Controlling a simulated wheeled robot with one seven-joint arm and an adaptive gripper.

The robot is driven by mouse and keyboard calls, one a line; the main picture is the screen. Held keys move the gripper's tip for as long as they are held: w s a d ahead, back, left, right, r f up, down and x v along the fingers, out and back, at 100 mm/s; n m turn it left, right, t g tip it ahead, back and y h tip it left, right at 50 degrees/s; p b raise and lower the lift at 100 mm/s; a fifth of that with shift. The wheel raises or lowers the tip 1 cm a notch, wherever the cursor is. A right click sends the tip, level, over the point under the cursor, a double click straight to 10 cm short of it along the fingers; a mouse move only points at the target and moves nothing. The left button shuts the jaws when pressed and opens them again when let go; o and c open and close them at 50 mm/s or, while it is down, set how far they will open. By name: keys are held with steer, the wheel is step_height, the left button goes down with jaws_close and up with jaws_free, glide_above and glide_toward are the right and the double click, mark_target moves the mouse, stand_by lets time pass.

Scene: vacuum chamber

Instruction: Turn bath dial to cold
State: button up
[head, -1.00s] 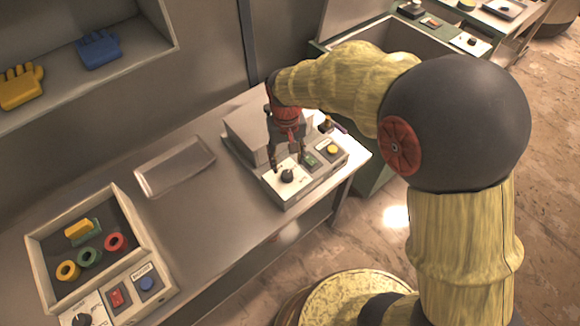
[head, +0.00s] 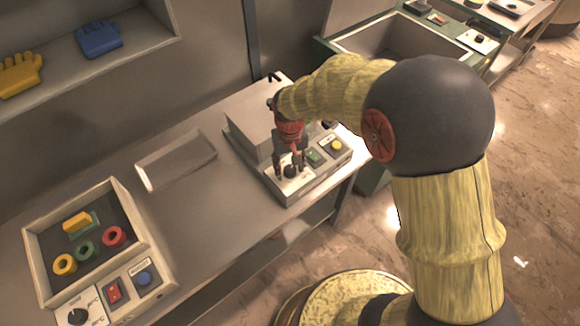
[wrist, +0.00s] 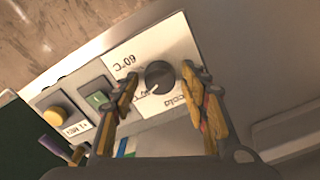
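The bath dial (wrist: 158,75) is a round black knob on a white plate with "60°C", a middle temperature label and "cold" (wrist: 175,103). Its white mark points toward the middle label, partly hard to read. In the head view the dial (head: 291,172) is on the front of the grey box unit, partly hidden by my fingers. My gripper (wrist: 160,80) is open, with one finger on each side of the dial. A gap shows between the fingers and the knob in the wrist view. In the head view my gripper (head: 290,168) is right over the dial.
Beside the dial are a green switch (wrist: 98,98) and a yellow button (wrist: 54,115). An empty metal tray (head: 176,160) lies left of the unit. A box with coloured rings (head: 40,262) and another dial (head: 78,316) stand at the left front.

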steer(key=c, duration=1)
steer(key=shift+o, duration=0.2)
steer(key=shift+n+p, duration=0.3)
steer(key=shift+n, duration=0.1)
steer(key=shift+r+n+p, duration=0.15)
steer(key=shift+n+p, duration=0.6)
steer(key=shift+n, duration=0.15)
steer(key=n+p, duration=0.2)
steer(key=n, duration=0.2)
steer(key=shift+p, duration=0.35)
steer(key=n+p, duration=0.1)
steer(key=n, duration=0.3)
steer(key=shift+p, duration=0.35)
steer(key=shift+n+p, duration=0.6)
steer(key=shift+n, duration=1)
steer(key=o, duration=1.1)
